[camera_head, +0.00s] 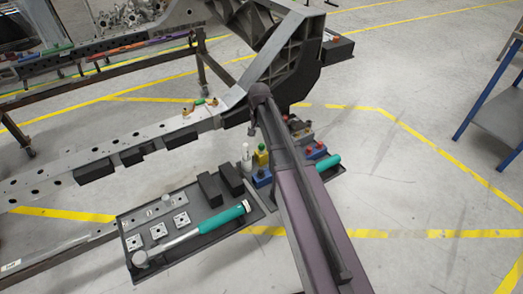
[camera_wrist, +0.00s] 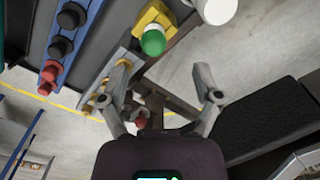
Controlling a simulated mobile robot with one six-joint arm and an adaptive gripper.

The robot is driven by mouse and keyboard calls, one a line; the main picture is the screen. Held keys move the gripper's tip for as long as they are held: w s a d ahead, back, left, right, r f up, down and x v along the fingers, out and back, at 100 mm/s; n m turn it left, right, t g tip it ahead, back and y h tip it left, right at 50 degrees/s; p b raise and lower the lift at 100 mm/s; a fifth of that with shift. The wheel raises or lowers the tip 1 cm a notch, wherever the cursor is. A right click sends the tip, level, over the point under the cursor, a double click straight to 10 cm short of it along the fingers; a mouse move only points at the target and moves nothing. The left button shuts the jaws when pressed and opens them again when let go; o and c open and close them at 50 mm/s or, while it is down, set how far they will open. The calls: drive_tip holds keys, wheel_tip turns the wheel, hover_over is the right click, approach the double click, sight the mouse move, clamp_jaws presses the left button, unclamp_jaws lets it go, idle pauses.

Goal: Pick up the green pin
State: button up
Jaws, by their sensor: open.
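The green pin (camera_wrist: 153,41) shows in the wrist view as a round green cap on a yellow block (camera_wrist: 150,16), above and between my fingers in the picture. In the head view the green cap (camera_head: 262,147) sits on the yellow block (camera_head: 261,158), just left of my arm. My gripper (camera_wrist: 162,76) is open and empty in the wrist view, one finger to each side, apart from the pin. In the head view my arm hides the gripper.
A white cylinder (camera_wrist: 216,8) stands right beside the yellow block. A blue rail (camera_wrist: 68,52) with black and red knobs lies left. Open floor lies right.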

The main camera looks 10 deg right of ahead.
sight(262, 145)
drive_tip(key=f+b, duration=0.3)
drive_tip(key=shift+s+d+f, duration=0.1)
drive_tip(key=shift+s+d, duration=0.1)
drive_tip(key=shift+d, duration=0.1)
drive_tip(key=shift+f+b, duration=1.05)
drive_tip(key=shift+b, duration=0.05)
clamp_jaws()
